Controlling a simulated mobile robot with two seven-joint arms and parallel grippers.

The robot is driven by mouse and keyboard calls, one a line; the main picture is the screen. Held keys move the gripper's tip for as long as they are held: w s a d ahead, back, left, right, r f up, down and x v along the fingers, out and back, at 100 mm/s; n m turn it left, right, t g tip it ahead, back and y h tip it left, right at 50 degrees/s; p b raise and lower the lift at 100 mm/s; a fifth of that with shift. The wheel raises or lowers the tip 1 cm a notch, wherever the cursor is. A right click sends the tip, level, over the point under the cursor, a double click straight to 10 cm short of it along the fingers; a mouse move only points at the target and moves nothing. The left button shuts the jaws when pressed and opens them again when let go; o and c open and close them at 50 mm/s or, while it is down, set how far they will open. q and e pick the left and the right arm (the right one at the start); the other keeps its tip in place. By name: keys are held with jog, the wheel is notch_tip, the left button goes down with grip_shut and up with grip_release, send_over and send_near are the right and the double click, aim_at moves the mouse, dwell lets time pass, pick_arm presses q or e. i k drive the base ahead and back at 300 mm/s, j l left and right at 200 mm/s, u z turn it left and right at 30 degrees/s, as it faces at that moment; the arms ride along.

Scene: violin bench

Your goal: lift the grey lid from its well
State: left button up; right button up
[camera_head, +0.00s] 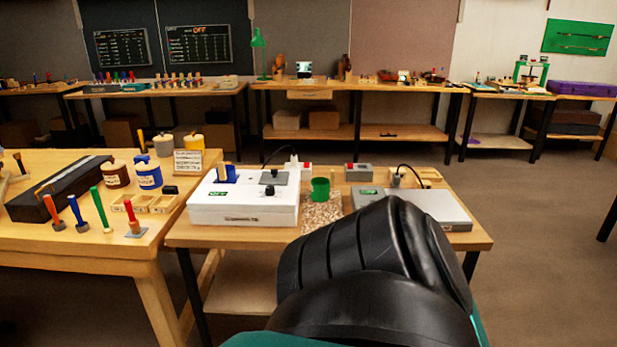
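The grey lid (280,179) looks like a small flat grey square with a dark knob. It lies on top of the white box (243,213), on the bench in the middle. The lid appears to cover its well, so the inside is hidden. Neither of my grippers is in view. A large black part of my own arm fills the lower middle and hides the bench's front right area.
A green cup (320,189) stands on a speckled mat just right of the white box. A blue holder (224,174) is left of the lid. A grey device (439,208) is at the right. The left bench (80,247) carries jars and tools.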

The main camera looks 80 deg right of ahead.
aim_at(273, 177)
jog(key=z, duration=2.3)
